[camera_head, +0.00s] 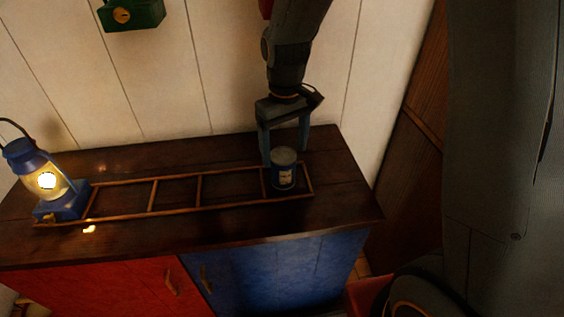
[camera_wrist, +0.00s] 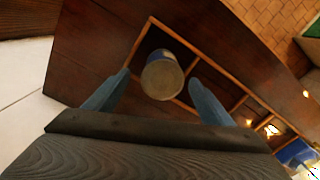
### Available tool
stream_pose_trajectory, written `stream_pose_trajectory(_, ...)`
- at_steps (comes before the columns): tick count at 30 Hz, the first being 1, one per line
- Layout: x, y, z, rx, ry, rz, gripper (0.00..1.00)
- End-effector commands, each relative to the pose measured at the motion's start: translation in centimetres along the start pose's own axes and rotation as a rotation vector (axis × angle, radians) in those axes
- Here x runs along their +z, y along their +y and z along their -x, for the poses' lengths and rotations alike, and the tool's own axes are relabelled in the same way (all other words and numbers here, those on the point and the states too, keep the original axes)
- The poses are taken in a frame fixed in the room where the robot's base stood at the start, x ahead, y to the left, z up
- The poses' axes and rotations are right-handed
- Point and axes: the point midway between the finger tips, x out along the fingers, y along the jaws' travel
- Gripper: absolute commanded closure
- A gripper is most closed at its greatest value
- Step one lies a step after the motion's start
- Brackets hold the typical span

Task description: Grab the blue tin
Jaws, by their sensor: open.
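The blue tin (camera_head: 283,170) stands upright on the dark wooden counter, inside the right end compartment of a low wooden rack. It has a grey lid and a pale label. My gripper (camera_head: 285,155) is open, pointing down, just behind and above the tin in the head view. In the wrist view the tin (camera_wrist: 162,75) shows lid first between and a little beyond the two fingertips (camera_wrist: 158,82). Nothing is held, and I cannot tell whether a finger touches the tin.
The low wooden rack (camera_head: 176,209) runs along the counter (camera_head: 240,223). A lit blue lantern (camera_head: 45,180) stands at its left end. A white plank wall (camera_head: 165,80) rises behind, with a green box (camera_head: 131,13) on it. The counter's right end is clear.

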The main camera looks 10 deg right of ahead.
Motion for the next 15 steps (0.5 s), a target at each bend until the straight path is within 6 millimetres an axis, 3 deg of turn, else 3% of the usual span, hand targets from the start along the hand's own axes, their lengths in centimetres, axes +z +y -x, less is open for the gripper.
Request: stream_pose_trajectory(15,-0.1,-0.4,-5.4,0.0,-0.002,-0.002,0.24)
